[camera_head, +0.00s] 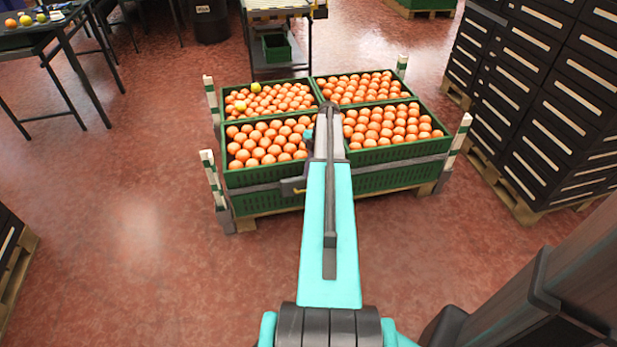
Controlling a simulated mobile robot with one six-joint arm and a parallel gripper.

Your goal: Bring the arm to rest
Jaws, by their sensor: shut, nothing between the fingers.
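My turquoise and grey arm (328,235) reaches straight ahead from the bottom middle of the picture. Its far end overlaps the middle of a group of green crates full of oranges. I cannot make out my gripper; the arm hides what is behind its far end. A small turquoise part of mine shows just left of that end. No fruit is visibly held.
Green crates (265,177) of oranges stand on a pallet with upright corner posts; a few yellow fruits lie in the back left one. Stacked black crates (545,110) stand at right. A table (40,35) with fruit is at upper left.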

